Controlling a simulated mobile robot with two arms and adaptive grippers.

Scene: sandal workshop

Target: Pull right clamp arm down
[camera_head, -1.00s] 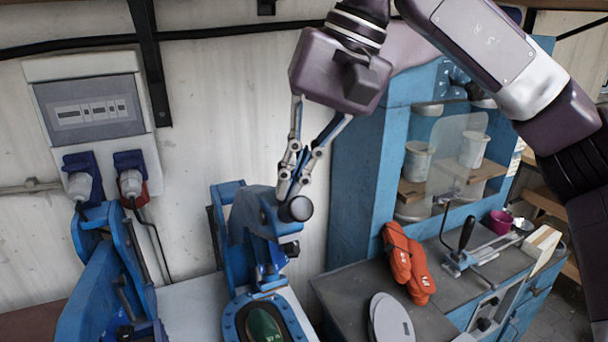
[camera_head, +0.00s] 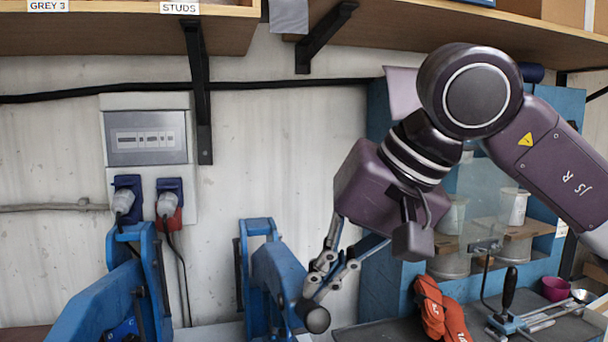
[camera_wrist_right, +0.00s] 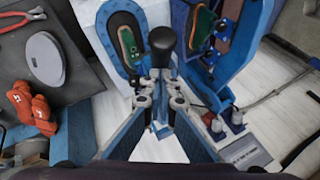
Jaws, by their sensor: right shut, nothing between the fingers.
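The right clamp arm (camera_head: 277,276) is a blue lever on a blue frame (camera_head: 257,228) near the wall, with a black round knob (camera_head: 316,318) at its end. My right gripper (camera_head: 317,285) is shut with nothing between its fingers, its tips right at the knob. In the right wrist view the black knob (camera_wrist_right: 162,40) stands just beyond the closed fingertips (camera_wrist_right: 158,85); whether they touch it I cannot tell. Behind it is a blue oval mould with a green sole shape (camera_wrist_right: 127,40). The clamp's lower part is cut off in the head view. My left gripper is not in view.
A second blue clamp (camera_head: 108,290) stands at the left. An electrical box (camera_head: 148,140) with two plugs is on the wall. Shelves run overhead. Orange gloves (camera_head: 440,312) and a small lever tool (camera_head: 508,300) lie on the bench at right, by a blue cabinet (camera_head: 380,285).

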